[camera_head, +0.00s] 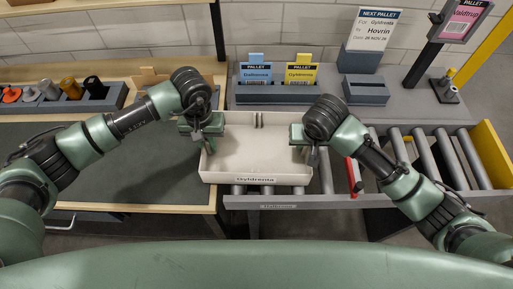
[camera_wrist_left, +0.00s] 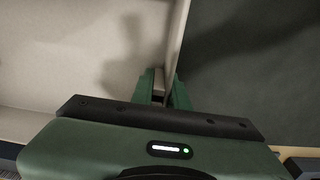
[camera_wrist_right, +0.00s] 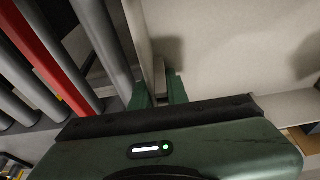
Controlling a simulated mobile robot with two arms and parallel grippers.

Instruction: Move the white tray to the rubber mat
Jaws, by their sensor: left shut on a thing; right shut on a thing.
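The white tray (camera_head: 256,150), labelled "Gyldrenta" on its front, sits at the left end of the roller conveyor, beside the dark mat. It looks empty. My left gripper (camera_head: 207,143) is shut on the tray's left wall, which also shows in the left wrist view (camera_wrist_left: 174,40). My right gripper (camera_head: 312,147) is shut on the tray's right wall, seen in the right wrist view (camera_wrist_right: 148,40). The dark rubber mat (camera_head: 140,160) covers the wooden table on the left. Whether the tray is lifted clear of the rollers I cannot tell.
Rollers (camera_head: 425,155) and a red bar (camera_head: 353,176) lie right of the tray. Behind it stand a blue card (camera_head: 255,74), a yellow card (camera_head: 301,74) and a "Next pallet" sign (camera_head: 374,28). A rack of stamps (camera_head: 70,92) stands at the mat's back left. The mat looks clear.

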